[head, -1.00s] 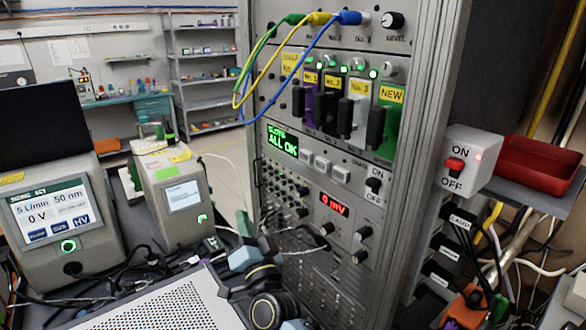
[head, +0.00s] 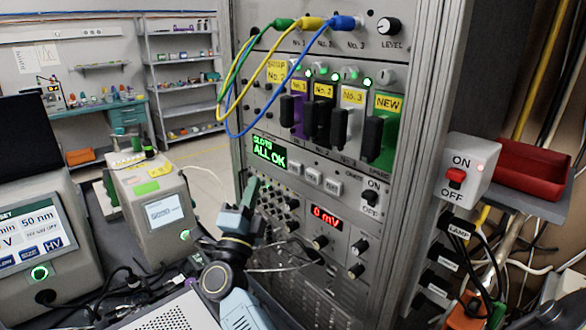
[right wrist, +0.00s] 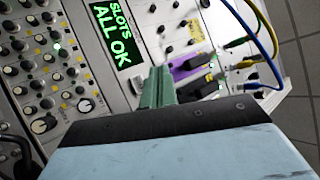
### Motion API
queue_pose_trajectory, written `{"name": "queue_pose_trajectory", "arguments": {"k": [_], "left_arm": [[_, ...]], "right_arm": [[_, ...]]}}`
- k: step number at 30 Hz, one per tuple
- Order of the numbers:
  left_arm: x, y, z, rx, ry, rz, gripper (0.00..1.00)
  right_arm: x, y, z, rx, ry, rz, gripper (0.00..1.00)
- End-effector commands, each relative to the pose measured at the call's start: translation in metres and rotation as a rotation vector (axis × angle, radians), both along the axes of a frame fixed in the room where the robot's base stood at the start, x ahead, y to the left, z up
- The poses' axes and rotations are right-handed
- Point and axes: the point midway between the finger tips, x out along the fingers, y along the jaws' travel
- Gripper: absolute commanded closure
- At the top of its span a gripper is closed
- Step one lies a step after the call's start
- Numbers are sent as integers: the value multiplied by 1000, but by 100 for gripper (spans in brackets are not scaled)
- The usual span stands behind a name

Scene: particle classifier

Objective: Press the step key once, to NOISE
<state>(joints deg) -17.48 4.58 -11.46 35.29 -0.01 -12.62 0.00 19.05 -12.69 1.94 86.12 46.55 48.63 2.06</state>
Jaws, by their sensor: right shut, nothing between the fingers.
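The rack display (head: 269,152) glows green and reads SLOTS ALL OK; it also shows rotated in the right wrist view (right wrist: 116,36). Three pale square keys (head: 314,176) sit in a row to its lower right. Their small labels are too blurred to tell which is the step key. My right gripper (head: 251,190) is shut and empty, its green fingertips just below the display and left of the keys, in front of the knob panel. In the right wrist view the fingers (right wrist: 157,87) point at the rack beside the display. Contact cannot be told. My left gripper is not in view.
Green, yellow and blue cables (head: 233,105) loop out at the rack's upper left. Plug-in modules with black handles (head: 338,131) stick out above the keys. A red 0 mV readout (head: 326,217) and knobs lie below. A white switch box (head: 463,165) stands at right.

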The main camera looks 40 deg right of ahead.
Motion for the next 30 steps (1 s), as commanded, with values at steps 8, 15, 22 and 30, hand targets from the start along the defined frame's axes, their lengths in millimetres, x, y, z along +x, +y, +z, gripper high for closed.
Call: {"name": "queue_pose_trajectory", "arguments": {"k": [8,15,22,30], "left_arm": [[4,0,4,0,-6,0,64],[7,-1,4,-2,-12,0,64],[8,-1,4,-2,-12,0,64],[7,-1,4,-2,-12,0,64]], "right_arm": [[3,-39,1,-2,0,-2,100],[5,-67,1,-1,0,-1,100],[6,-79,1,1,-1,0,100],[6,-80,1,1,-1,0,100]]}}
